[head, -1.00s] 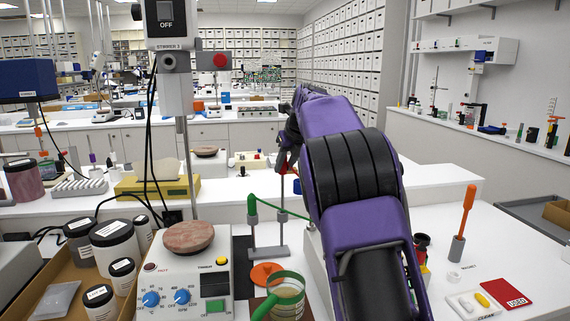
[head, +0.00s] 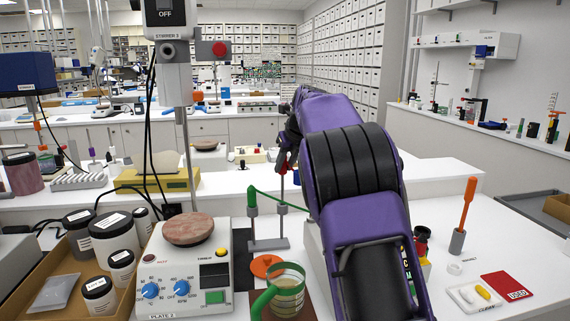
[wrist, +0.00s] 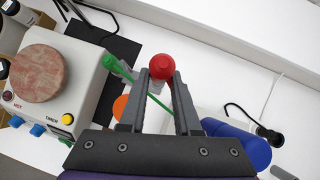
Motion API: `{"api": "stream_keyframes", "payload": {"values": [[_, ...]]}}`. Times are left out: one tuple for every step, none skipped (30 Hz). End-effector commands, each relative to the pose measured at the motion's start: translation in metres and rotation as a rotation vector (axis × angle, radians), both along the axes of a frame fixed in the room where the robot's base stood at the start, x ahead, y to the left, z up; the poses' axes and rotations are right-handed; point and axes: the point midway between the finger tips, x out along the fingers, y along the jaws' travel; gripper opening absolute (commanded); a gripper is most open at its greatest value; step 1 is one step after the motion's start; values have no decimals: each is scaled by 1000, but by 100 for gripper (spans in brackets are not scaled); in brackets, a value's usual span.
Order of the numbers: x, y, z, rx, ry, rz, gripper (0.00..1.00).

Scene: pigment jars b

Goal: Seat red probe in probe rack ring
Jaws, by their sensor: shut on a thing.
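The red probe shows as a round red head (wrist: 161,67) between my fingertips in the wrist view. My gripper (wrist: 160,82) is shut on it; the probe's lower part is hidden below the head. In the head view a small red part (head: 284,168) shows at my gripper, above the probe rack (head: 268,243). The rack has a flat base and two grey posts. A green probe (head: 252,198) sits at its left post, with a green cable running right. The right post stands below my gripper. I cannot tell whether the red probe touches a ring.
A stirrer hotplate (head: 187,268) stands left of the rack. An orange disc (head: 266,266) and a green-handled beaker (head: 287,290) are in front. A blue cylinder (wrist: 238,145) lies right of my fingers in the wrist view. An orange-handled tool (head: 468,205) stands at the right.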

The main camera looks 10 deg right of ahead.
Motion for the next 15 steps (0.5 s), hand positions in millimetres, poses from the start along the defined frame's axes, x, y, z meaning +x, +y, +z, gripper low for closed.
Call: {"api": "stream_keyframes", "payload": {"values": [[0,0,-2,0,-1,0,0],[0,0,-2,0,-1,0,0],[0,0,-4,0,-1,0,0],[0,0,-4,0,-1,0,0],[0,0,-5,0,-1,0,0],[0,0,-6,0,-1,0,0],[0,0,-7,0,-1,0,0],[0,0,-7,0,-1,0,0],[0,0,-8,0,-1,0,0],[0,0,-9,0,-1,0,0],[0,0,-10,0,-1,0,0],[0,0,-11,0,-1,0,0],[0,0,-12,0,-1,0,0],[0,0,-12,0,-1,0,0],[0,0,-13,0,-1,0,0]]}}
